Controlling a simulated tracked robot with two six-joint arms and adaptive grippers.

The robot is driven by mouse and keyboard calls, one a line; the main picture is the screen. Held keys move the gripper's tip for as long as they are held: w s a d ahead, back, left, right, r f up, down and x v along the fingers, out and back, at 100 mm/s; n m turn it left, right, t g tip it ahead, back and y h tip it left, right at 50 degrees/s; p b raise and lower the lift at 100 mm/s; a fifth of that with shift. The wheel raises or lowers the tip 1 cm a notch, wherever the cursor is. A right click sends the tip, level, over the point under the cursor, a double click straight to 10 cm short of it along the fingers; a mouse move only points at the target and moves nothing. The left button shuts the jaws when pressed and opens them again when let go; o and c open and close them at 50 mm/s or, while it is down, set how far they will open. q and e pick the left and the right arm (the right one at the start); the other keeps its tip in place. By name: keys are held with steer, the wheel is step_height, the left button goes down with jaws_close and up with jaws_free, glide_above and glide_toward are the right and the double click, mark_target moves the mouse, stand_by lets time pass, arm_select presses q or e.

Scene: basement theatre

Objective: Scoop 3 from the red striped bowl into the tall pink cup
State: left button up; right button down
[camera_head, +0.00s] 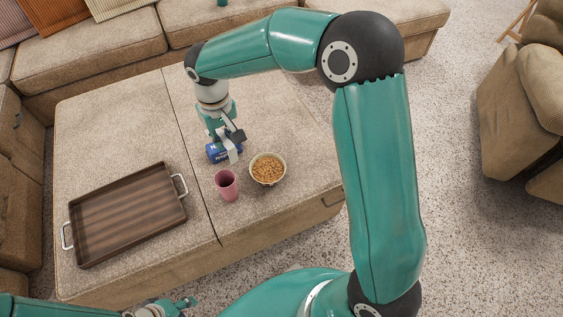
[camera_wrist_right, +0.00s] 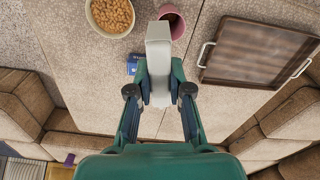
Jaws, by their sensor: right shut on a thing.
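The bowl (camera_head: 267,183), pale-rimmed and full of small tan-brown pieces, stands on the ottoman; its red stripes are not clear. It also shows at the top of the right wrist view (camera_wrist_right: 91,20). The tall pink cup (camera_head: 227,189) stands upright just left of the bowl, and at the top of the right wrist view (camera_wrist_right: 181,26). My right gripper (camera_head: 226,136) is shut on a pale grey scoop (camera_wrist_right: 158,50), above the ottoman behind the cup and bowl. The scoop's load is not visible. My left gripper (camera_head: 180,304) is low at the bottom left, its jaws unclear.
A blue box (camera_head: 213,153) lies behind the cup, partly hidden by my right gripper and scoop. A dark wooden tray (camera_head: 129,212) with metal handles lies on the left of the ottoman (camera_head: 105,125). Sofas stand behind and left. The ottoman's back left is clear.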

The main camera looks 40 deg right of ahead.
steer(key=s+d+f+m+g+b, duration=0.1)
steer(key=s+d+f+b, duration=0.3)
steer(key=f, duration=0.3)
steer(key=s+d+f+m+g+b, duration=0.1)
steer(key=s+d+f, duration=0.3)
steer(key=d+f, duration=0.3)
steer(key=shift+t, duration=0.4)
steer(key=f+b, duration=0.3)
steer(key=w+f+b, duration=0.1)
steer(key=f+b, duration=0.2)
steer(key=w+f+b, duration=0.1)
steer(key=f+b, duration=0.2)
steer(key=f, duration=0.1)
steer(key=shift+w, duration=0.25)
steer(key=w+t+b, duration=0.1)
steer(key=b, duration=0.1)
steer(key=shift+d+f+b, duration=0.1)
steer(key=shift+d+b, duration=0.05)
steer(key=shift+b, duration=0.15)
steer(key=shift+s+r+p, duration=0.1)
steer(key=shift+r+p, duration=0.4)
steer(key=shift+r, duration=0.1)
step_height(320, 180, up, 8)
steer(key=s+p, duration=0.3)
steer(key=p, duration=0.1)
steer(key=shift+a+f+p, duration=0.2)
steer(key=shift+a+p, duration=0.1)
